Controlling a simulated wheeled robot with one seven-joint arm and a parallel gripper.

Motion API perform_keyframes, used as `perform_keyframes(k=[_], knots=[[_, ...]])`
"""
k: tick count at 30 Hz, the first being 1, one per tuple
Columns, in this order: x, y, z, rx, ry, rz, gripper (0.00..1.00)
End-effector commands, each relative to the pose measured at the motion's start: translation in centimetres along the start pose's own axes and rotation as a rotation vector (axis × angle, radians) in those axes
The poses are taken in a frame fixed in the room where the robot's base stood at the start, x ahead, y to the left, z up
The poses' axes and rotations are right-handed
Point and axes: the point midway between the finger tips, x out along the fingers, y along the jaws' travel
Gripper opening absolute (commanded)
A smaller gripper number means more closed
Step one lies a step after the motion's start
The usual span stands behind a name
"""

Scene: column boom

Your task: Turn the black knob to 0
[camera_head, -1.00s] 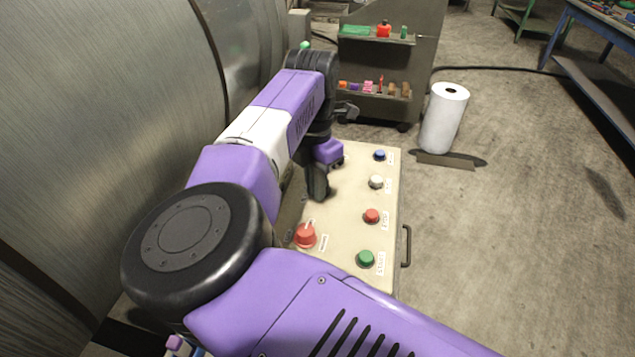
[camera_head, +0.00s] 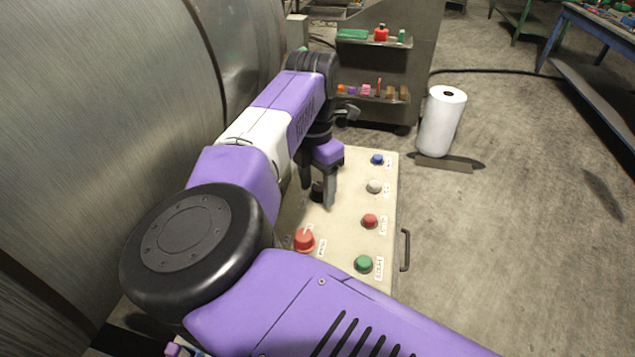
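The cream control panel (camera_head: 345,230) lies below my arm. My gripper (camera_head: 318,190) points down at the panel's upper left part, with its two dark fingers apart. A dark round shape that looks like the black knob (camera_head: 317,192) shows low between the fingers, partly hidden by them. I cannot tell whether the fingers touch it. The knob's pointer and any 0 mark cannot be read from here.
A red knob (camera_head: 304,240) sits nearer on the panel. Blue (camera_head: 377,159), white (camera_head: 374,187), red (camera_head: 370,221) and green (camera_head: 363,264) buttons line its right side. A large metal cylinder (camera_head: 110,110) stands left. A white roll (camera_head: 441,122) stands on the floor at right.

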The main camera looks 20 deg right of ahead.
Motion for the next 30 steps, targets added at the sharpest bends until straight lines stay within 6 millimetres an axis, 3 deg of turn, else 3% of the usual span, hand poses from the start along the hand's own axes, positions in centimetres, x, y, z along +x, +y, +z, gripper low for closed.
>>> perform_keyframes(k=[30], knots=[[-6.8,0.0,-0.1,-0.001,0.000,0.002,0.55]])
